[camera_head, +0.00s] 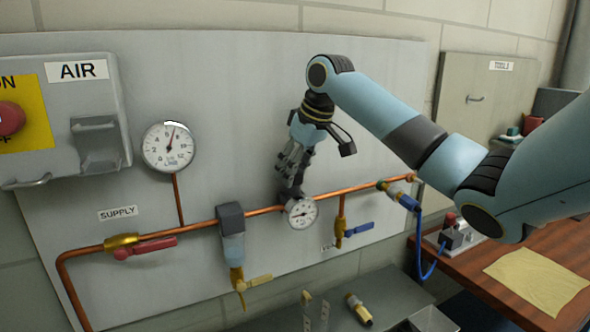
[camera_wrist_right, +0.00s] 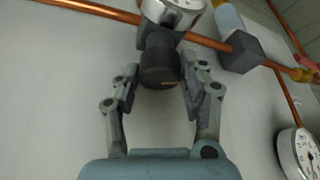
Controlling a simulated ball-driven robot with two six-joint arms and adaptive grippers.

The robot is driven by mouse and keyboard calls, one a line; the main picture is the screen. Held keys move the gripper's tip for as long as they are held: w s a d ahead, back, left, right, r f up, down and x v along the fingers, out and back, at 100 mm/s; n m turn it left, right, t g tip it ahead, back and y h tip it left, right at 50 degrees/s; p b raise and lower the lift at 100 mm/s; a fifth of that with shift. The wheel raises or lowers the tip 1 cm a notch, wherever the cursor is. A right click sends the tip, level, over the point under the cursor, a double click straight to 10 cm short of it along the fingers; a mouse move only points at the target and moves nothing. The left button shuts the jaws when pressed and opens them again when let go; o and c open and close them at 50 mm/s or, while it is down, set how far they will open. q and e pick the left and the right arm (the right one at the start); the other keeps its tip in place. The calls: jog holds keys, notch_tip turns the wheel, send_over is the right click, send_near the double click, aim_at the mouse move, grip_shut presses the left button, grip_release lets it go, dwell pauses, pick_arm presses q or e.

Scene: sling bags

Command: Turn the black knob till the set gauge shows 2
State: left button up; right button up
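The black knob (camera_wrist_right: 160,66) sits on the pipe fitting and points toward my right gripper in the right wrist view; a pale line marks it. In the head view, the knob (camera_head: 290,192) is partly hidden by the fingers. The small round set gauge (camera_head: 302,212) is just below it; its needle is too small to read. The gauge is cut off at the top of the wrist view (camera_wrist_right: 176,8). My right gripper (camera_wrist_right: 161,80) is open, with one finger on each side of the knob; I cannot tell any contact. My left gripper is out of view.
A larger line gauge (camera_head: 168,147) hangs at the left on the grey panel. Copper pipe (camera_head: 200,229) carries a red supply valve (camera_head: 150,246), a filter (camera_head: 232,235) and a blue valve (camera_head: 352,229). A wooden bench (camera_head: 535,245) stands at the right.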

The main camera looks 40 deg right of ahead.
jog(key=o, duration=0.4)
jog(key=shift+c, duration=0.2)
jog(key=v, duration=1.2)
jog(key=shift+w, duration=0.1)
